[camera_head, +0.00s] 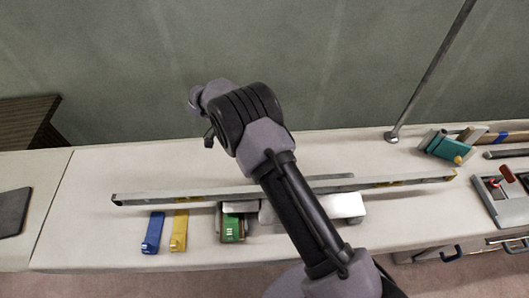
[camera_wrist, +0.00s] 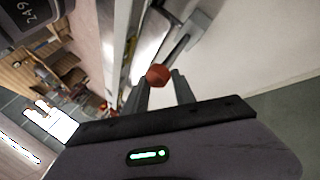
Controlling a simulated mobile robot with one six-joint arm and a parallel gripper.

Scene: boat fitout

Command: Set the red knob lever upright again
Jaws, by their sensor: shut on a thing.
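In the wrist view a red knob (camera_wrist: 158,75) sits between the fingertips of my gripper (camera_wrist: 160,88). The two grey fingers are shut on it. In the head view my arm crosses the middle of the picture, and the gripper's fingertips and the held knob cannot be made out there. A red-handled part (camera_head: 508,173) shows in the grey tray at the far right; whether it is linked to the held knob cannot be told.
A long metal rail (camera_head: 150,199) lies along the pale bench (camera_head: 90,225). Blue (camera_head: 153,233) and yellow (camera_head: 180,231) pieces and a green box (camera_head: 232,228) stand at its front. A teal block (camera_head: 443,148) and a slanted pole (camera_head: 430,70) are at the right. The bench's left part is mostly clear.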

